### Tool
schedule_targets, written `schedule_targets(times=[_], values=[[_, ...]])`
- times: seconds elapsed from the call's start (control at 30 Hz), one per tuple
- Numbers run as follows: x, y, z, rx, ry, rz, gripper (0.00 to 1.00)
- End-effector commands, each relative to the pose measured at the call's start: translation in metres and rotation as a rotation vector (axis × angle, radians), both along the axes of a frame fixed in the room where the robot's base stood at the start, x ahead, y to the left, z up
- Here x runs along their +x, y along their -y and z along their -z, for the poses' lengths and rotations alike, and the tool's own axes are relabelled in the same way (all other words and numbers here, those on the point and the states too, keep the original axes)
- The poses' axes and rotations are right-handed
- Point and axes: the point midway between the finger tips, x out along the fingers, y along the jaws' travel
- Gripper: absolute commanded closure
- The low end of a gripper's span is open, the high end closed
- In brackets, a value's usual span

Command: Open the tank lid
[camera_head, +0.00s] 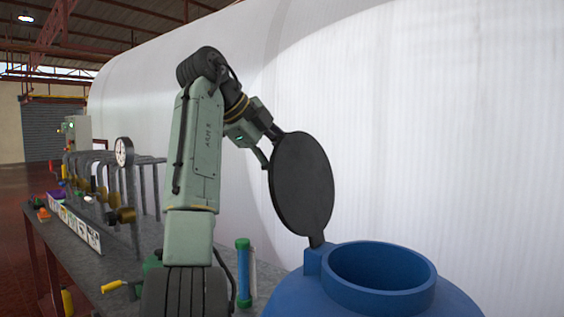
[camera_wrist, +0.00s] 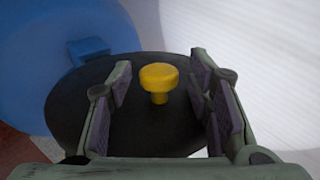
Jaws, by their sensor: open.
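The blue tank (camera_head: 370,285) stands at the lower right of the head view, its round mouth uncovered. Its black round lid (camera_head: 302,184) stands nearly upright, joined at its lower edge to a blue block on the rim. My gripper (camera_head: 268,150) is at the lid's left side, partly hidden behind it. In the wrist view the lid (camera_wrist: 150,128) carries a yellow knob (camera_wrist: 159,80), which lies between the two open fingers of my gripper (camera_wrist: 165,95). Gaps show on both sides of the knob. The blue tank (camera_wrist: 50,50) fills the upper left there.
A grey bench (camera_head: 110,262) on the left holds a gauge (camera_head: 124,151), pipes with valves, and small coloured items. A blue tube with green ends (camera_head: 243,272) stands near the tank. A large white cylinder (camera_head: 430,120) fills the background behind the lid.

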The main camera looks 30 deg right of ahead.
Motion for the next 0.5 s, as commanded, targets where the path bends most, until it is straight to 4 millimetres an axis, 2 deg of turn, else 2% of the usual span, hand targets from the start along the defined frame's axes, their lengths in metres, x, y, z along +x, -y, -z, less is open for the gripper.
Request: schedule_targets(times=[0.23, 0.5], values=[[-0.005, -0.032, -0.032, -0.002, 0.002, -0.003, 0.54], [-0.007, -0.047, -0.046, 0.0, 0.002, 0.0, 0.54]])
